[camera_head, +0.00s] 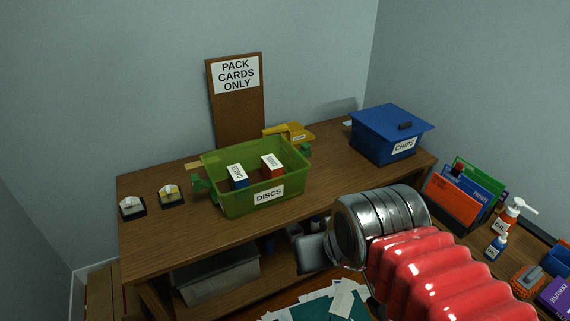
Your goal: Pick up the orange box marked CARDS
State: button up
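A small orange-red box (278,172) with a white label on top stands inside the green bin marked DISCS (268,203). The lettering on its label is too small to read surely. A small blue box (240,184) with a similar white label stands to its left in the same bin. The bin is open at the top and rests on the wooden desk (330,175). My gripper (313,253) is low in front of the desk, right of the bin and apart from both boxes. Its fingers are not clearly shown.
A blue lidded bin marked CHIPS (385,145) stands at the desk's right end. A yellow item (290,132) lies behind the green bin. A board reading PACK CARDS ONLY (236,100) leans on the wall. Bottles (507,220) and folders stand at right. The desk between the bins is clear.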

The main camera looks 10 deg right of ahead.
aim_at(272, 167)
jog(key=u, duration=0.05)
jog(key=i, duration=0.7)
jog(key=u, duration=0.75)
jog(key=i, duration=0.35)
jog(key=u, duration=0.2)
